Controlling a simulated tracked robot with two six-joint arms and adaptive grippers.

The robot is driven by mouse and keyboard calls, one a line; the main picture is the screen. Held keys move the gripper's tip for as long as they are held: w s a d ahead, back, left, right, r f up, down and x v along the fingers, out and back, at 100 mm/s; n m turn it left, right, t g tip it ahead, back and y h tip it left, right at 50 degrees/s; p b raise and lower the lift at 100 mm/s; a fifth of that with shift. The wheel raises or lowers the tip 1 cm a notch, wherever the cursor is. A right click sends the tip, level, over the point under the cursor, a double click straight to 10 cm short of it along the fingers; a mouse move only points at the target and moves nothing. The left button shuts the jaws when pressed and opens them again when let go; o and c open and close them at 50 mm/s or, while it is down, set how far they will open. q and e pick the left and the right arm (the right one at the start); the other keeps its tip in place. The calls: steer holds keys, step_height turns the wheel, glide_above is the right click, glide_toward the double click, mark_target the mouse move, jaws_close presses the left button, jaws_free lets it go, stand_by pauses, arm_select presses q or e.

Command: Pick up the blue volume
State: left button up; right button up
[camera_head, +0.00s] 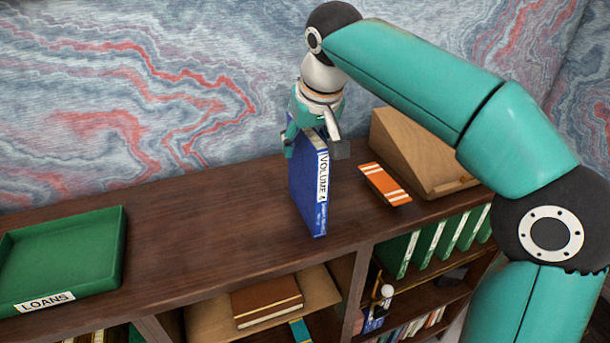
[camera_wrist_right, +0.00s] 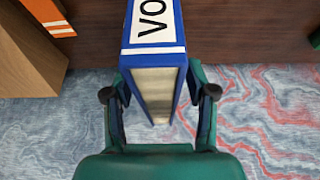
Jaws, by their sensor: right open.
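The blue volume (camera_head: 309,188) stands upright on the brown shelf top, its spine label reading "VOLUME" facing the front. My right gripper (camera_head: 318,149) is over its upper end with fingers spread on either side of it. In the right wrist view the blue volume (camera_wrist_right: 154,62) shows its spine and pale page edges between the two fingers (camera_wrist_right: 160,97) of the open gripper. A gap shows at the left finger; at the right finger I cannot tell whether it touches. My left gripper is not in view.
A green tray (camera_head: 62,252) labelled "LOANS" is at the left. Green books (camera_head: 440,240) and a brown book (camera_head: 267,302) sit on lower shelves. Shelf top between tray and volume is clear.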

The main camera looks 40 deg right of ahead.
stand_by(0.3)
jaws_close()
stand_by(0.3)
